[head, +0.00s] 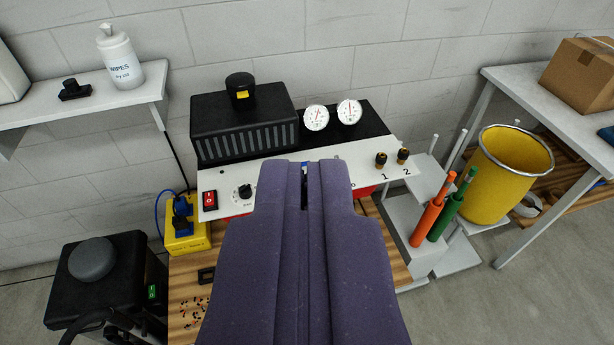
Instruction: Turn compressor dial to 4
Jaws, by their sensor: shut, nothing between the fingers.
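The compressor (243,120) stands on a wooden top, with a black ribbed cover, two white round gauges and a sloping white front panel (268,187). A small black dial (244,191) sits at the left of that panel, beside a red rocker switch (210,199). The marks around the dial are too small to read, so I cannot tell its setting. My gripper (305,168) is shut and empty, in front of the middle of the panel, right of the dial and apart from it. My purple arm covers the panel's lower middle.
Two brass outlets marked 1 and 2 (392,158) are at the panel's right end. A yellow box with blue plugs (185,232) stands to the left. Orange and green cylinders (436,216), a yellow bin (505,178) and a table with a carton are on the right.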

